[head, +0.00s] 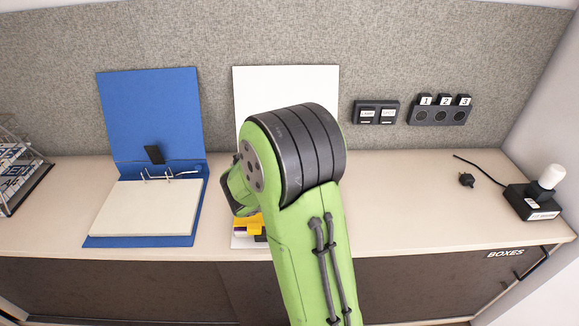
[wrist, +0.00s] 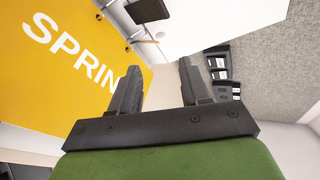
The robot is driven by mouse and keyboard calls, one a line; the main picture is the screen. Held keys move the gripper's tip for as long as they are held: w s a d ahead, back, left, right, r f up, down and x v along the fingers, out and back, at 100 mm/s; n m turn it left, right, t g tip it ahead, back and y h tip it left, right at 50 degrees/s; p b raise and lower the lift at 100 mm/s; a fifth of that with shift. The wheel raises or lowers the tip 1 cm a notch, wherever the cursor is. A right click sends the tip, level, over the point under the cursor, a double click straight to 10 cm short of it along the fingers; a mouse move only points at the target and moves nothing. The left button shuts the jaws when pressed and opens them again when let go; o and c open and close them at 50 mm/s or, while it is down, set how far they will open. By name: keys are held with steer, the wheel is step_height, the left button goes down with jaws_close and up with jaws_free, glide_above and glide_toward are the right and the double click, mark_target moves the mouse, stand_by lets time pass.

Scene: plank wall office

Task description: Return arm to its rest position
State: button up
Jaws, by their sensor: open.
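My gripper (wrist: 159,68) shows in the wrist view with its two dark fingers apart and nothing between them. In the head view my green and black arm rises from the bottom centre over the counter. Its bend hides the gripper and part of what lies behind. A yellow sheet or cover (wrist: 60,62) with large white letters reading "SPRIN" fills the left of the wrist view. In the head view a small yellow patch (head: 250,227) shows beside my arm.
A blue binder (head: 150,115) lies open on the counter (head: 405,220). A white panel (head: 290,80) stands behind my arm. Counter between is clear.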

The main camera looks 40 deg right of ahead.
steer(key=shift+v, duration=1)
